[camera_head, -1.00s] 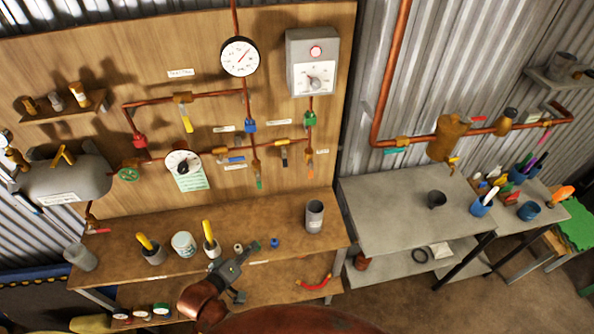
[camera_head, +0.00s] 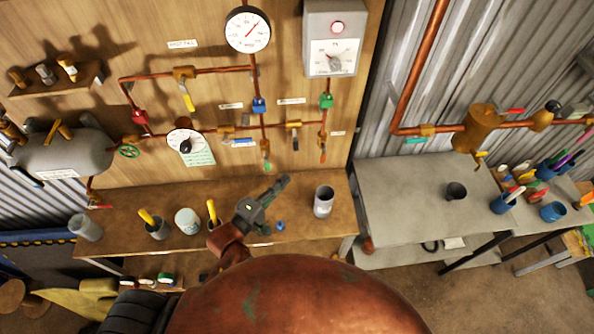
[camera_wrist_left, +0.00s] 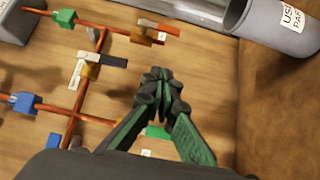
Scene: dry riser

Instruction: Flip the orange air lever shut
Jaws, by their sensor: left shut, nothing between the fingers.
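The orange lever (camera_head: 323,153) hangs down in line with the copper pipe at the right end of the pipework, below the green fitting (camera_head: 326,101). In the left wrist view the orange lever (camera_wrist_left: 160,28) sticks out from its brass valve body (camera_wrist_left: 143,36), along the pipe's line. My left gripper (camera_head: 282,183) is shut and empty, below and left of the orange lever, over the bench. In the left wrist view the shut fingertips (camera_wrist_left: 161,80) are apart from the lever in the picture. My right gripper is not in view.
A dark-handled lever (camera_head: 295,141) and a green lever (camera_head: 267,163) hang close to the left. A grey cup (camera_head: 323,201) stands on the wooden bench (camera_head: 300,228) below the orange lever. The grey bench (camera_head: 405,195) is mostly clear.

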